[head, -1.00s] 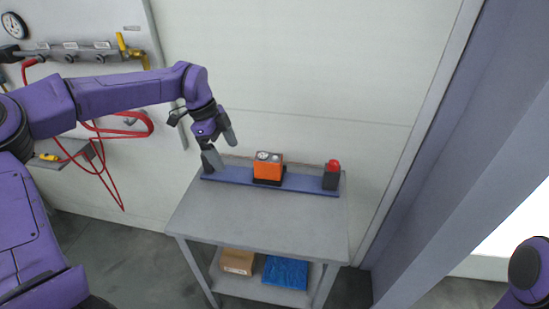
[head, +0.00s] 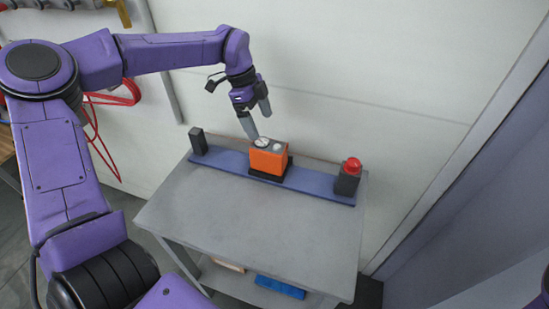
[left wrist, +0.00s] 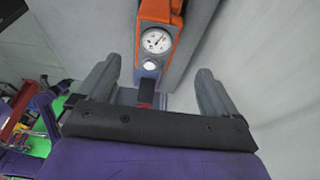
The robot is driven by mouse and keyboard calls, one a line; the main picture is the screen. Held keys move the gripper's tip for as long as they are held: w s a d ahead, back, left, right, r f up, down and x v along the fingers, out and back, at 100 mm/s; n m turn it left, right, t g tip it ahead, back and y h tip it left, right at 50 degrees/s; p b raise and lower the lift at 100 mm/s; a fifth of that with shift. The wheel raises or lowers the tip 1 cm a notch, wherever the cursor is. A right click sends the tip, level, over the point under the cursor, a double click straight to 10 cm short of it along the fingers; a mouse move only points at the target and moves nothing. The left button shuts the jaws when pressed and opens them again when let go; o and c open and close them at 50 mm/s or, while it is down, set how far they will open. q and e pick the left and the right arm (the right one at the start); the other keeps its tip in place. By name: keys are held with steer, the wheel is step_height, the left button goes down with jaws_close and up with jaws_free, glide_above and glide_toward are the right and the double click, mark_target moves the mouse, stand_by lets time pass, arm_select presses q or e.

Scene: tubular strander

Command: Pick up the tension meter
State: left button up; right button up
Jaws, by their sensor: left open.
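The tension meter is an orange box (head: 267,160) with round dials on its grey top. It stands on a dark base on a blue strip at the back of the grey table. My left gripper (head: 258,121) is open and just above the meter, with one fingertip close to its top in the head view; I cannot tell whether it touches. In the left wrist view, the meter (left wrist: 156,40) and its white dial lie ahead, between and beyond the two open fingers (left wrist: 156,82). Nothing is held. My right gripper is out of view.
The blue strip (head: 222,158) also carries a black block (head: 198,141) at left and a dark post with a red button (head: 349,177) at right. The grey table (head: 230,210) is clear in front. A white wall stands close behind. A blue item (head: 280,287) lies on the lower shelf.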

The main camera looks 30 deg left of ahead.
mark_target(269, 144)
arm_select(q)
steer(key=p+x, duration=0.1)
steer(key=x, duration=0.2)
steer(key=p+x, duration=0.1)
steer(key=x, duration=0.2)
steer(key=p+x, duration=0.1)
steer(key=x, duration=0.3)
steer(key=shift+s+d+p, duration=0.3)
steer(key=shift+d+p, duration=0.05)
steer(key=shift+w+f, duration=0.1)
steer(key=shift+f, duration=0.15)
steer(key=c, duration=1.5)
steer(key=shift+r, duration=0.15)
